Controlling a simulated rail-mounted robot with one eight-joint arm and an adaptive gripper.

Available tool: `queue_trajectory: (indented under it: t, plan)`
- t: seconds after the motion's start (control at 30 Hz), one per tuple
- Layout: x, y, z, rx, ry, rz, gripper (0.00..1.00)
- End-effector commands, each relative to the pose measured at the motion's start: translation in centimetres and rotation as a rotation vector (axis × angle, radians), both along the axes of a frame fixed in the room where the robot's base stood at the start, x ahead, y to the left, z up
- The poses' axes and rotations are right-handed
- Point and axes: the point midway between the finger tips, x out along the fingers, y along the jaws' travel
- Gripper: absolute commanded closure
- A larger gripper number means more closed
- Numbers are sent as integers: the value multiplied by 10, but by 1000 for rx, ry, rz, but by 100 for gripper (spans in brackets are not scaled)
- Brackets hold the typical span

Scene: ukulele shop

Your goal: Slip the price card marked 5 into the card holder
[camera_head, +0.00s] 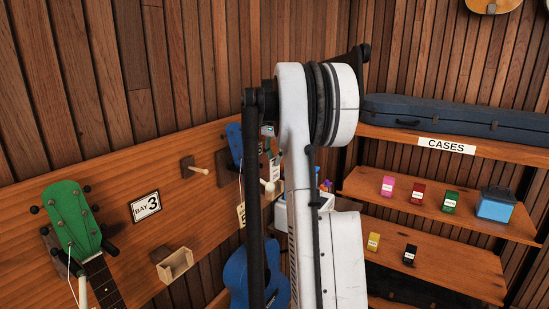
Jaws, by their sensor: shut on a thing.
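A cream price card (241,214) with a hole near its top hangs upright left of my arm, in front of the far part of the wooden wall board. A dark mark at its lower edge looks like a 5, but it is small and partly cut off by a black bar. A small open wooden pocket (175,264), which looks like the card holder, is fixed to the board below the BAY 3 sign (145,206); it looks empty. My arm fills the middle of the view. I cannot make out my gripper; my arm covers that area.
A green ukulele (74,221) hangs at left, close to the pocket. A blue ukulele (238,274) hangs partly behind my arm. Wooden pegs (199,170) stick out of the board. At right, shelves (430,206) hold small coloured boxes, a blue box (494,206) and a case (450,116).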

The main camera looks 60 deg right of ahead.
Motion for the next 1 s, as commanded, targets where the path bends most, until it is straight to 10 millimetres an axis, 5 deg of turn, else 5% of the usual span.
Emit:
queue_trajectory:
  t: [0.6,1.0]
  plan:
    - [0,0,-38,0,0,0,100]
    - [0,0,-46,0,0,0,100]
